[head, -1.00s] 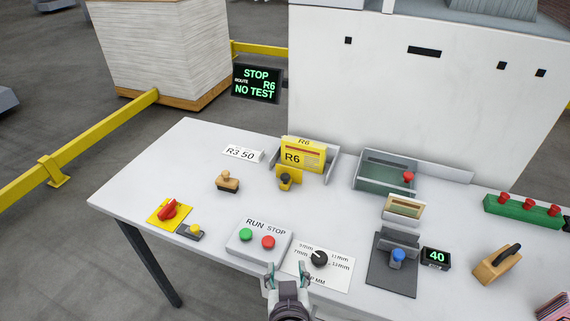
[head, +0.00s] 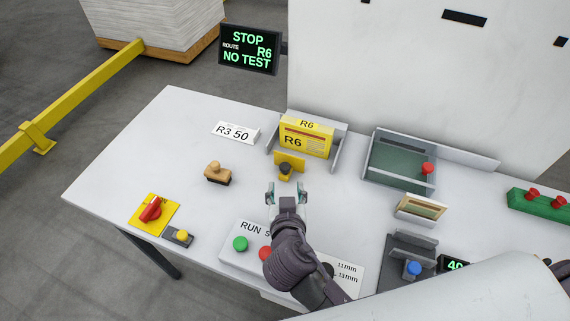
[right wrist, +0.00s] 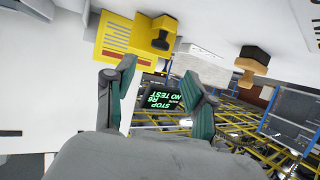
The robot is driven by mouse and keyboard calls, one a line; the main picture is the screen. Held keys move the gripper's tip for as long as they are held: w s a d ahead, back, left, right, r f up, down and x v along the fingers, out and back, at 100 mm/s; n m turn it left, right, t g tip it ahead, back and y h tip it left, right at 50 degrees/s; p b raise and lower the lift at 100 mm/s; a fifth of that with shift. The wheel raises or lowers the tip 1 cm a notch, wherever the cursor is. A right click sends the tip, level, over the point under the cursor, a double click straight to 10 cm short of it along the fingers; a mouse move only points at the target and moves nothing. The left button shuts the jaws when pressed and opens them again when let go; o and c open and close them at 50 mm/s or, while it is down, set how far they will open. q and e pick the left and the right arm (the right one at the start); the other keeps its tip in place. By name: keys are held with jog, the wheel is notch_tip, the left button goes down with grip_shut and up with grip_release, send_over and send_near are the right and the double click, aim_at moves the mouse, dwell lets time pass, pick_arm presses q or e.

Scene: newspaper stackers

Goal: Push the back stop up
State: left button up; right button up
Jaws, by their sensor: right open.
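A small yellow plate with a dark knob (head: 286,168), apparently the back stop, stands upright in front of the yellow R6 bundle (head: 306,138) in a grey guide. The plate and knob also show in the right wrist view (right wrist: 155,36), upside down, beyond the fingers. My right gripper (head: 287,191) is open and empty, just on the near side of the knob, with its fingers pointing at it. A gap seems to remain between fingertips and knob. The fingers frame the lower part of the right wrist view (right wrist: 158,80). My left gripper is not in view.
A wooden-handled stamp (head: 217,173) and an R3 50 card (head: 236,132) lie to the left. The RUN/STOP box (head: 246,262) is under my right forearm. A tray with a red knob (head: 402,161) is to the right. The display (head: 249,50) reads STOP, R6, NO TEST.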

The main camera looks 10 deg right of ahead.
aim_at(285, 168)
jog(key=x, duration=0.4)
jog(key=shift+w+d+p, duration=0.2)
jog(key=shift+w+p, duration=0.15)
jog(key=shift+p, duration=0.05)
jog(key=p+x, duration=0.1)
jog(key=x, duration=0.3)
jog(key=shift+w+f, duration=0.4)
jog(key=shift+w, duration=0.05)
jog(key=c, duration=0.4)
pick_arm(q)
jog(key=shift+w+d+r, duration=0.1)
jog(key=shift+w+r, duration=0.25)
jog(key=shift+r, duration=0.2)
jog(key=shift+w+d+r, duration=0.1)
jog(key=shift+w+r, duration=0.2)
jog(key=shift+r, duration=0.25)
pick_arm(e)
grip_shut()
